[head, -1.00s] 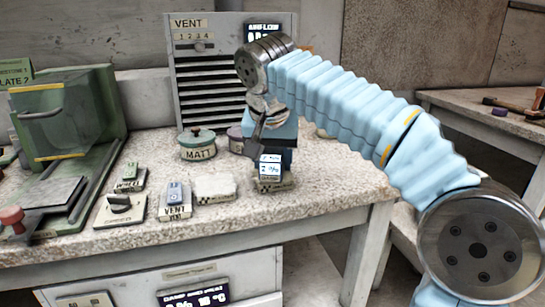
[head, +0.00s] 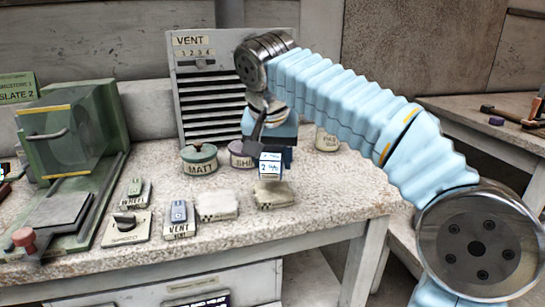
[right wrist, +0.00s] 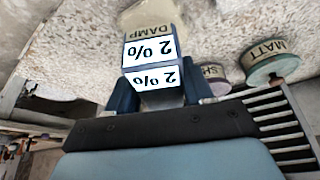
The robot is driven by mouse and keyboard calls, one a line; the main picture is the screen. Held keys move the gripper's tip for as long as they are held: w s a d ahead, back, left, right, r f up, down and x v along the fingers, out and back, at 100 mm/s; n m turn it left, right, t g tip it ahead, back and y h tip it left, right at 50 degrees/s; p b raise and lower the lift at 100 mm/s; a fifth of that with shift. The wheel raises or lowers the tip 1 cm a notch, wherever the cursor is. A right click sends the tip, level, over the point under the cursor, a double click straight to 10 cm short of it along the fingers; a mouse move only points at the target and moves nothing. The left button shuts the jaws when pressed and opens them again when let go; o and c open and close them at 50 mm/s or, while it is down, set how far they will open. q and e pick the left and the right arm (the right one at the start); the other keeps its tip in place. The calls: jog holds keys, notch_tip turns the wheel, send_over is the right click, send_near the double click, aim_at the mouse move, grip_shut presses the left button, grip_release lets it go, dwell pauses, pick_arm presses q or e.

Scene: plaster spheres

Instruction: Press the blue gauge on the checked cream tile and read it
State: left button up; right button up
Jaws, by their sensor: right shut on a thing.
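My right gripper (head: 264,146) is shut on the blue gauge (head: 270,167), whose white faces show a reading. In the right wrist view the gauge (right wrist: 152,65) reads "2 %" on both faces, upside down in the picture, between the dark fingers. A cream tile (head: 275,196) lies on the bench just below the gauge, with dark marks along its front edge. The gauge appears raised clear of it. In the right wrist view a label reading "DAMP" shows just past the gauge. My left gripper is out of view.
A MATT pot (head: 199,160) and a purple-lidded pot (head: 241,154) stand behind. A green machine (head: 75,140) fills the left. The bench's front right is clear.

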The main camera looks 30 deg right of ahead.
jog(key=shift+r+p, duration=0.4)
jog(key=shift+r, duration=0.85)
dwell(2.2)
